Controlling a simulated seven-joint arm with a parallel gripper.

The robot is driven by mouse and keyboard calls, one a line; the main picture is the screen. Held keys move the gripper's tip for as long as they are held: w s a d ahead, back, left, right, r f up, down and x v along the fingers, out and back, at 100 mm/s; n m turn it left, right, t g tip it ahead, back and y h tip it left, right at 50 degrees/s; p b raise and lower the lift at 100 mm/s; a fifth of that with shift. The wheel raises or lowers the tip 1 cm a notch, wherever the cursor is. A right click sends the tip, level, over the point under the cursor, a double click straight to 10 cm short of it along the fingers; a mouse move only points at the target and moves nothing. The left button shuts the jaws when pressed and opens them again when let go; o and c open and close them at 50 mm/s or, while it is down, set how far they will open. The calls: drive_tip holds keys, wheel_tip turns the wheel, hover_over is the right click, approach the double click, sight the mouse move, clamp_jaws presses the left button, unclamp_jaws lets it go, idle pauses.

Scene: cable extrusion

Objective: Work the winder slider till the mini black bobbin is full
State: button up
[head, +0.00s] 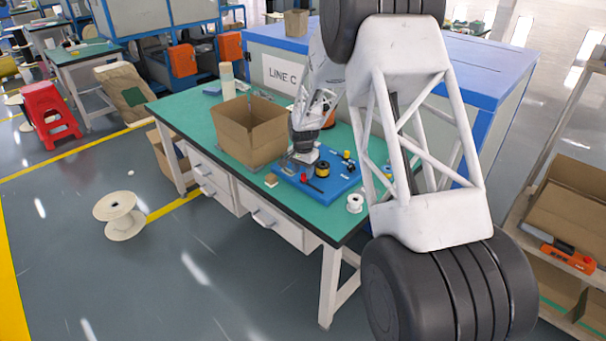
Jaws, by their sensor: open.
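A blue board (335,192) lies on the green table and carries small winder parts. A small black bobbin with yellow on it (322,169) sits near the middle of the board. A red-tipped part (309,174) is just left of it; I cannot tell whether it is the slider. Another small yellow and black piece (347,155) is at the board's back. My gripper (298,163) is open over the board's left back part, left of the bobbin. Its fingertips are small and partly merged with the parts below, so contact is unclear.
An open cardboard box (247,135) stands on the green table (205,128), left of my gripper. A white spool (354,203) sits right of the board, near the table's front edge. A small tan block (271,180) lies left of the board. My arm links cover the table's right side.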

sight(304, 174)
drive_tip(key=shift+r, duration=3.05)
drive_tip(key=shift+s, duration=0.1)
drive_tip(key=shift+s+d, duration=0.1)
drive_tip(key=shift+d, duration=0.05)
drive_tip(key=shift+f, duration=0.15)
drive_tip(key=shift+f, duration=3.75)
drive_tip(key=shift+c, duration=0.2)
clamp_jaws()
